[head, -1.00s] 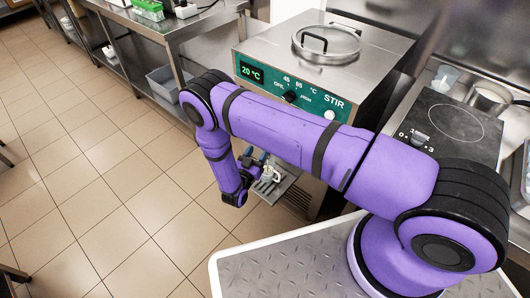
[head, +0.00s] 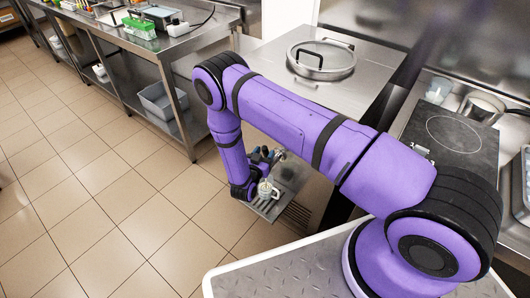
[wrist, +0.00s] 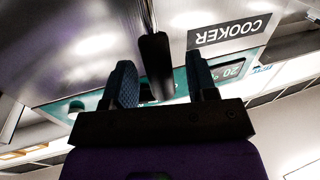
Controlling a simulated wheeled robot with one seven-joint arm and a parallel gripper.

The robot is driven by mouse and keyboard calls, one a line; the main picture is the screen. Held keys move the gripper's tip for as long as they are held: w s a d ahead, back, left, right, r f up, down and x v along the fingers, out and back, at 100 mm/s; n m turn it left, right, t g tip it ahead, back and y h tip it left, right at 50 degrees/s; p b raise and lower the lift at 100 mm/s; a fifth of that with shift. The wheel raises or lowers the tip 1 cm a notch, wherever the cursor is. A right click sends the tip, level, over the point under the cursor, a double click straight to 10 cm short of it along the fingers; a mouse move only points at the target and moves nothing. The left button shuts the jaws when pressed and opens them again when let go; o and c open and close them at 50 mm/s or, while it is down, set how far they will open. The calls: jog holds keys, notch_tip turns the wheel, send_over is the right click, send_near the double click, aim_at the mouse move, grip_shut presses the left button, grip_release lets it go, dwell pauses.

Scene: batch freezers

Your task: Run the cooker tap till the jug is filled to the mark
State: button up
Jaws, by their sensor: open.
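The cooker (head: 262,58) is a steel box with a round lidded top; its front is mostly behind my arm. Its COOKER label (wrist: 229,31) shows upside down in the wrist view. A small pale jug (head: 265,190) stands on a metal drip shelf (head: 287,189) low at the cooker's front. The level in it is too small to read. A metal tap (head: 280,155) shows just above the jug. My gripper (head: 264,156) is beside the tap. In the wrist view my gripper (wrist: 163,82) is open, with a black tap lever (wrist: 155,62) between its fingers; contact is unclear.
A hob (head: 446,135) stands at right, with a metal pot (head: 483,106) behind it. A steel bench (head: 185,45) holding a green box (head: 140,28) runs along the left, with a grey bin (head: 163,103) on its lower shelf. The tiled floor (head: 120,180) at left is open.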

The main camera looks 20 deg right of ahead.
jog(key=shift+w+d, duration=0.35)
grip_shut()
jog(key=shift+w+d+r+g+y, duration=0.2)
jog(key=shift+w+d+g+y, duration=0.1)
jog(key=shift+d+g, duration=0.15)
jog(key=shift+w+d+m+g+y, duration=0.45)
jog(key=shift+d+g+y, duration=0.2)
jog(key=shift+y, duration=0.15)
grip_release()
